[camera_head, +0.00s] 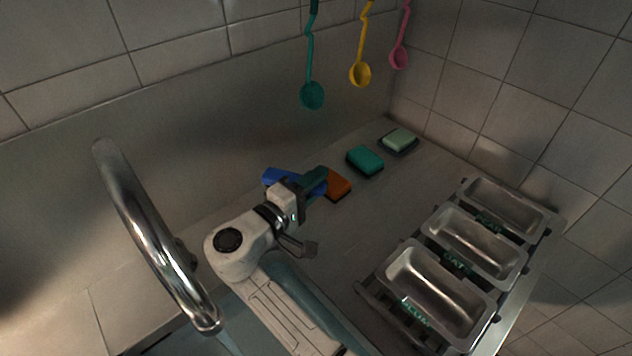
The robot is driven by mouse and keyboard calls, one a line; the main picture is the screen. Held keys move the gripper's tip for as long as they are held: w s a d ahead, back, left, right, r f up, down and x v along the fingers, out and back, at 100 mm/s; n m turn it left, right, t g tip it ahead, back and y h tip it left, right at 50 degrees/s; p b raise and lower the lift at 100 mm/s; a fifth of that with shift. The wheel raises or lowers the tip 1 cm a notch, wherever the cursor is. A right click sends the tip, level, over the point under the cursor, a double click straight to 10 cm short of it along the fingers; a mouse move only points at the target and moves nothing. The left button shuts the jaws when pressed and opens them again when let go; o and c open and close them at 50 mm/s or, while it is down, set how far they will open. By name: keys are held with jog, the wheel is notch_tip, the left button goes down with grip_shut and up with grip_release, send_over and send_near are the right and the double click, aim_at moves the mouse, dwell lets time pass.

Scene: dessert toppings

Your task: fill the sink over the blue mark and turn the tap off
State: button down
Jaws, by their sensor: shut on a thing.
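The curved chrome tap (140,225) stands at the left, its spout end pointing down near the bottom edge. A pale strip below the spout may be water, but I cannot tell. Only a small corner of the sink (178,345) shows at the bottom; the water level and blue mark are not visible. My gripper (308,187) is over the counter right of the tap, shut on a blue piece (275,177). The jaws partly cover this piece, so its full shape is hidden. No tap handle can be made out clearly.
An orange sponge (338,184), a teal sponge (365,161) and a pale green sponge (399,139) lie along the back counter. Three metal trays (440,292) sit in a rack at right. Teal, yellow and pink ladles (312,95) hang above. Counter between sponges and trays is clear.

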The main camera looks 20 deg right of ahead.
jog(key=shift+f, duration=0.1)
jog(key=c, duration=1)
grip_release()
jog(key=shift+a, duration=0.1)
jog(key=v, duration=1)
jog(key=shift+s+a+b, duration=0.2)
jog(key=shift+a+b, duration=0.1)
jog(key=shift+b, duration=0.15)
jog(key=shift+c, duration=0.2)
